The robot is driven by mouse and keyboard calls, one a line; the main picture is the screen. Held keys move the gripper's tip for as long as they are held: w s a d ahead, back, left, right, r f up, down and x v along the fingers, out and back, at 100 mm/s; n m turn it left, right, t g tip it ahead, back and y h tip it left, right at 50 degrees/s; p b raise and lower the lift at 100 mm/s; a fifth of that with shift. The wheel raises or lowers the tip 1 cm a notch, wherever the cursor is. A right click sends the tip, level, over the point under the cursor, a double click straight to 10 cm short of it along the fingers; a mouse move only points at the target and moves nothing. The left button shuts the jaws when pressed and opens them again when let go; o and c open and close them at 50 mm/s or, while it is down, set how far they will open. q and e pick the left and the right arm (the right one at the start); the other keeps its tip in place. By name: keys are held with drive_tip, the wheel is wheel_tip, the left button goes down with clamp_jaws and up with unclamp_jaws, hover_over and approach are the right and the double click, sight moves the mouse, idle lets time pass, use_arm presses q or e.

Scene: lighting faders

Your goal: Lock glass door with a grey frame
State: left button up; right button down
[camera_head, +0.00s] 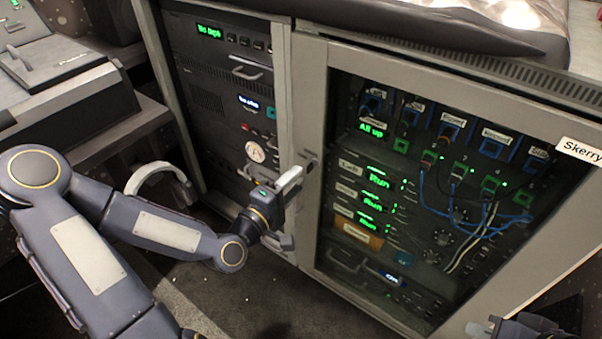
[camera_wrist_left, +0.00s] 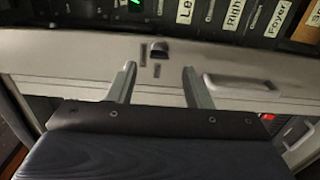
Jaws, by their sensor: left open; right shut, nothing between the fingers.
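The glass door with a grey frame (camera_head: 308,100) stands closed on the rack at right in the head view. A small dark latch knob (camera_wrist_left: 158,50) sits on its grey frame, with short dark marks beside it; in the head view the knob (camera_head: 312,163) is small and partly unclear. My left gripper (camera_head: 291,180) is beside the knob, at the frame's left edge. In the left wrist view my left gripper (camera_wrist_left: 159,72) is open, with the knob ahead between its two fingers and nothing held. My right gripper (camera_head: 482,327) is at the bottom edge, largely cut off, shut and empty.
Behind the glass are patched cables (camera_head: 468,200) and lit modules. A neighbouring open rack (camera_head: 225,80) with handles stands left of the door. A white label (camera_head: 580,150) is on the frame's right. The floor in front is clear.

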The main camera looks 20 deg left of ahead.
use_arm(q)
drive_tip(key=v, duration=0.3)
drive_tip(key=shift+s+a, duration=0.15)
drive_tip(key=shift+s, duration=0.2)
drive_tip(key=s+a+f+m+g+y, duration=0.1)
drive_tip(key=s+f+m+g+y, duration=0.3)
drive_tip(key=m+g, duration=0.4)
drive_tip(key=s+a+r+m+g+h, duration=0.15)
drive_tip(key=s+r, duration=0.25)
drive_tip(key=s, duration=0.4)
drive_tip(key=s+a+r+m+g, duration=0.1)
drive_tip(key=s+r+m+g, duration=0.2)
drive_tip(key=s, duration=0.4)
wheel_tip(320, 180, up, 31)
drive_tip(key=t+p, duration=0.1)
drive_tip(key=p, duration=2.9)
drive_tip(key=shift+s+d+f+p, duration=0.2)
drive_tip(key=shift+s+d+p, duration=0.05)
drive_tip(key=shift+s+p, duration=0.05)
